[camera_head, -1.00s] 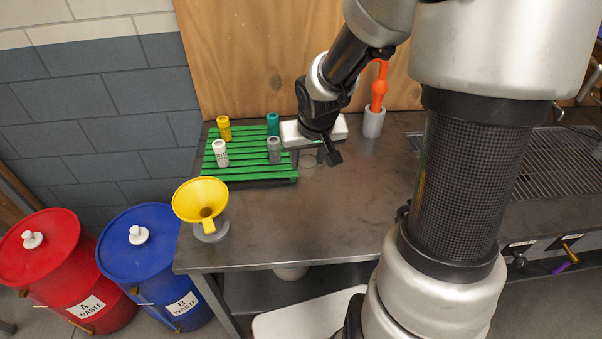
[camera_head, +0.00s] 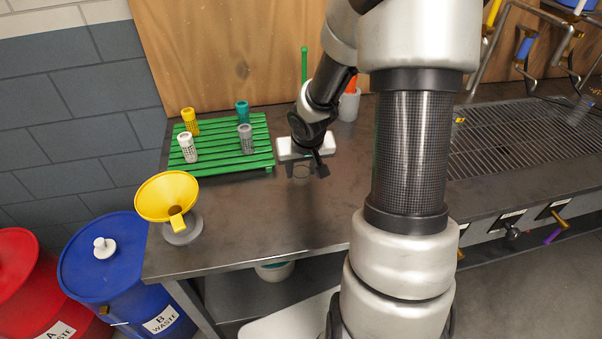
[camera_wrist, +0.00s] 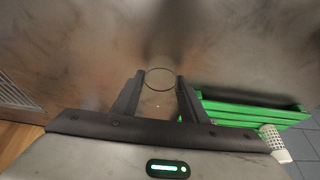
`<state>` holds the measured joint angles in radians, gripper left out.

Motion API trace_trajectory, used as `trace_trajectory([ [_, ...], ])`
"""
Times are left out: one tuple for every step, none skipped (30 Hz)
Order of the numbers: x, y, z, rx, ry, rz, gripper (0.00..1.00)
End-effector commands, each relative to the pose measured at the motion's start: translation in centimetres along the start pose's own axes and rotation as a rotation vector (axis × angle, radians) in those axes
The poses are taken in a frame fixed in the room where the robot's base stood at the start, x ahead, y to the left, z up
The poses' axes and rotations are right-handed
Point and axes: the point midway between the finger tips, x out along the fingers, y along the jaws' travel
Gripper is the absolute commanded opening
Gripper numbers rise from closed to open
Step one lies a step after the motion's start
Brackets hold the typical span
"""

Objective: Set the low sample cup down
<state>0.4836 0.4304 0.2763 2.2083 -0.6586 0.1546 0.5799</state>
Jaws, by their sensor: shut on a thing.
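The low sample cup (camera_head: 302,173) is clear and shows as little more than a thin round rim. In the wrist view the cup (camera_wrist: 160,86) sits between the tips of my two black fingers. My gripper (camera_head: 304,167) is shut on it, over the worktop to the right of the green rack. The fingers also show in the wrist view (camera_wrist: 159,84), one on each side of the rim. The cup looks upright. I cannot tell whether its base touches the worktop (camera_head: 270,215).
The green slatted rack (camera_head: 215,165) holds several capped bottles left of my gripper. A yellow funnel (camera_head: 165,196) stands at the worktop's front left. A white holder (camera_head: 349,106) is behind my arm. A metal grate (camera_head: 510,145) lies right. Bare worktop surrounds the cup.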

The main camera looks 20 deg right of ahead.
Motion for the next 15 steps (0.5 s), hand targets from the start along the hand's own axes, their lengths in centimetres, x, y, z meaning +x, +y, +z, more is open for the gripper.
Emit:
trace_trajectory([
  [0.55, -0.04, 0.23, -0.002, 0.0, -0.001, 0.18],
  [0.53, -0.01, 0.22, -0.001, 0.0, 0.0, 0.18],
  [0.43, 0.02, 0.17, 0.0, 0.001, 0.0, 0.18],
  [0.38, 0.02, 0.14, 0.0, 0.001, 0.0, 0.18],
  [0.36, 0.03, 0.14, 0.0, 0.001, 0.0, 0.18],
  [0.36, 0.02, 0.14, 0.0, 0.001, 0.0, 0.18],
  [0.36, 0.02, 0.14, 0.0, 0.001, 0.0, 0.18],
  [0.4, 0.02, 0.15, 0.0, 0.001, 0.0, 0.18],
  [0.52, 0.02, 0.21, 0.0, 0.0, 0.0, 0.18],
  [0.65, 0.02, 0.26, 0.0, 0.0, 0.0, 0.18],
  [0.76, 0.01, 0.31, 0.0, 0.0, 0.0, 0.18],
  [0.75, 0.02, 0.3, 0.0, 0.001, 0.0, 0.41],
  [0.65, 0.02, 0.25, 0.0, 0.001, 0.0, 0.46],
  [0.64, 0.02, 0.25, 0.0, 0.001, 0.0, 0.51],
  [0.64, 0.01, 0.25, 0.0, 0.0, 0.0, 0.58],
])
